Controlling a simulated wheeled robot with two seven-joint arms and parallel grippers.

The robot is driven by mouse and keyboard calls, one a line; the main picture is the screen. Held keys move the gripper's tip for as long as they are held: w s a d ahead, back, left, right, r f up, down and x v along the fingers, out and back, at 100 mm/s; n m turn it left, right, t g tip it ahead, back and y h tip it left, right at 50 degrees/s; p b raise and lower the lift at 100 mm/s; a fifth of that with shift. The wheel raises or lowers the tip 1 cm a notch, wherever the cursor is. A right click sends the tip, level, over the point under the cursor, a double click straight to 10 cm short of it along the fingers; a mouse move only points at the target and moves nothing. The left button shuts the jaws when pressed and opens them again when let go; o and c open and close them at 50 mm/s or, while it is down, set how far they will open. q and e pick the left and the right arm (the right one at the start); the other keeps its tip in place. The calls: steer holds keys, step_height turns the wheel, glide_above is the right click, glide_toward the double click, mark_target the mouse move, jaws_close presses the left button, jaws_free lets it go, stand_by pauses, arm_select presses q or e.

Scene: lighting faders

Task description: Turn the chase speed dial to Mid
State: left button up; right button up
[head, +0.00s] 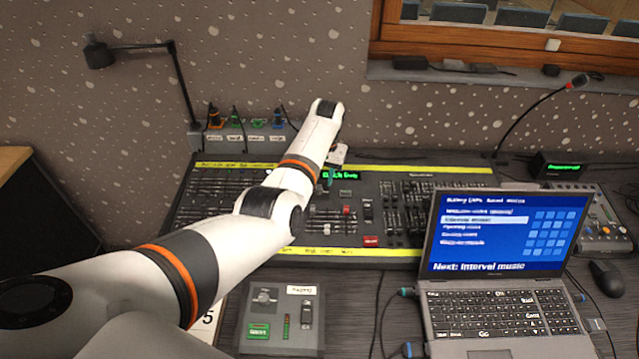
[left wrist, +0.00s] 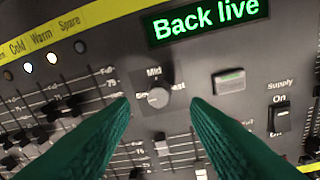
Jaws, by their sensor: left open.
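In the head view my left gripper (head: 328,178) is over the middle of the desk, and the dial cannot be made out there. My right gripper is out of view.
A green Back live display (left wrist: 207,20) sits above the dial. Fader rows (left wrist: 55,112) lie to the left. An open laptop (head: 500,240) stands in front of the desk's right part.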

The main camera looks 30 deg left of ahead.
mark_target(319, 187)
arm_select(q)
step_height(319, 187, down, 3)
steer(key=shift+a+r, duration=0.15)
steer(key=shift+r, duration=0.05)
steer(key=shift+f+b, duration=0.3)
steer(key=shift+f, duration=0.15)
steer(key=shift+c, duration=0.9)
jaws_close()
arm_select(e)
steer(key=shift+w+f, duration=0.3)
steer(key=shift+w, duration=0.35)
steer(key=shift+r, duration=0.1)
